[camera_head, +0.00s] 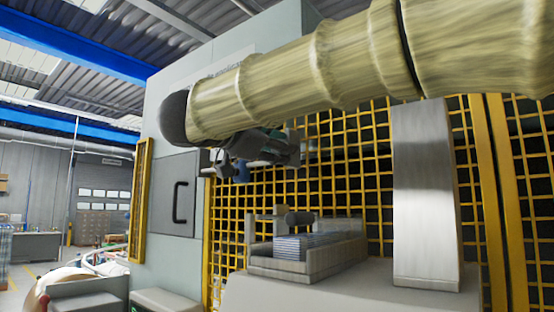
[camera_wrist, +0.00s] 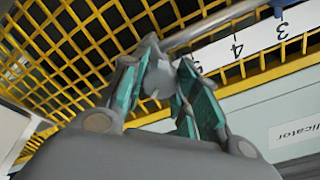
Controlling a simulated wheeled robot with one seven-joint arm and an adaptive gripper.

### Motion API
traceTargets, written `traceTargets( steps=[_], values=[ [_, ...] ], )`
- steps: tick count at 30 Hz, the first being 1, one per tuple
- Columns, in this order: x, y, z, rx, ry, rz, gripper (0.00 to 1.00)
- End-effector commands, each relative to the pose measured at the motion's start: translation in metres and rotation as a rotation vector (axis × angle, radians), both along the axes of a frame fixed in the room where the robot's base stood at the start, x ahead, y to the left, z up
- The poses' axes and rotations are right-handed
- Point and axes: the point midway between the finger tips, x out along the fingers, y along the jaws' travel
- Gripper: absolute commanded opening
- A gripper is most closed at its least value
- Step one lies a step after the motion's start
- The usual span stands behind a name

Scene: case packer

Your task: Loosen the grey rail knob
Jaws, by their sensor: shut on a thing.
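The grey rail knob (camera_wrist: 157,84) shows in the wrist view between the two teal-padded fingers of my gripper (camera_wrist: 159,72). The fingers are closed on it from both sides and hide part of it. The knob is at the metal rail (camera_wrist: 206,26), beside a white scale strip (camera_wrist: 258,38) where the numbers 3 and 4 can be read; a further mark is partly hidden by a finger. In the head view my gripper (camera_head: 250,152) is at the rail in front of the yellow mesh, and I cannot make out the grey knob there.
A blue knob (camera_wrist: 279,5) is farther along the rail at the top of the wrist view. Yellow mesh guarding (camera_head: 350,195) stands close behind. A grey cabinet with a black handle (camera_head: 180,203) is at left. A tray holding a striped stack (camera_head: 305,247) sits below.

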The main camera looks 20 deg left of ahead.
Motion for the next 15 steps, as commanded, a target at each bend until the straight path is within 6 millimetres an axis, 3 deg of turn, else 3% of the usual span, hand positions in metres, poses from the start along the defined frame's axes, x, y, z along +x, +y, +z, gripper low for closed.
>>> traceTargets(
  steps=[15],
  values=[
    [0.0002, -0.0007, -0.0042, 0.423, -0.154, 0.0, 0.06]
  ],
)
